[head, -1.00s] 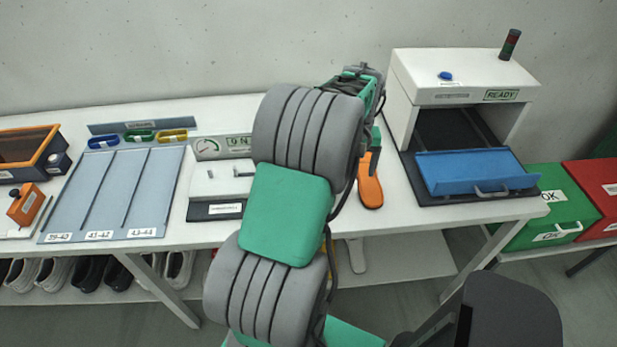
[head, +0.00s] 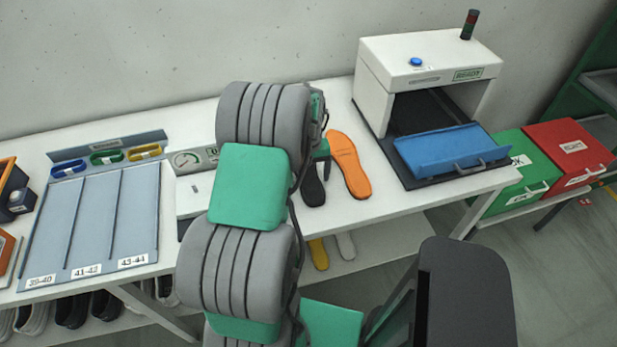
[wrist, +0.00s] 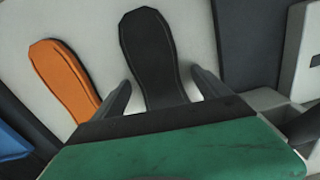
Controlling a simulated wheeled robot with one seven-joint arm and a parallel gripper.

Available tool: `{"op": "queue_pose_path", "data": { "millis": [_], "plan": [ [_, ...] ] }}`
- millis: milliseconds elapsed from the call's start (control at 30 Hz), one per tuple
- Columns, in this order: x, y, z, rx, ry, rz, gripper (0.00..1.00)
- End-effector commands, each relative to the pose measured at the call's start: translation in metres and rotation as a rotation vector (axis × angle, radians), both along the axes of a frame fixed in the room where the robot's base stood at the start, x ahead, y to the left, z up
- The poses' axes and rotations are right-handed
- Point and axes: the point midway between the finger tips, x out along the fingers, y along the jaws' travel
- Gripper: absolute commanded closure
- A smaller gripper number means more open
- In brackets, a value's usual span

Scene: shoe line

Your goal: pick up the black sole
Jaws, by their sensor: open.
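The black sole (wrist: 150,55) lies flat on the white table, upright in the wrist view, its lower end hidden behind my gripper's body. In the head view the black sole (head: 313,188) is mostly hidden by my arm. My gripper (wrist: 161,95) is open, with one finger on each side of the black sole in the wrist view. The fingers appear apart from it; I cannot tell their height above the table. The orange sole (head: 349,165) lies just right of the black one in the head view; in the wrist view it is at left (wrist: 63,80).
A white machine (head: 428,55) with a blue flap (head: 450,150) stands right of the soles. Green (head: 515,185) and red (head: 570,155) boxes are beyond it. A size-marked rack (head: 90,225) is at left. A white device (head: 193,200) sits left of my arm.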

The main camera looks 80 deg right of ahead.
Motion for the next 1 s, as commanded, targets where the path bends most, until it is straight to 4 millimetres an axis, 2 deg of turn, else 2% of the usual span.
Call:
{"op": "queue_pose_path", "data": {
  "millis": [133,1000],
  "plan": [
    [-0.0009,-0.0005,0.0001,-0.001,0.000,-0.002,0.14],
    [-0.0008,-0.0006,0.0007,-0.001,0.000,-0.002,0.85]
  ]
}}
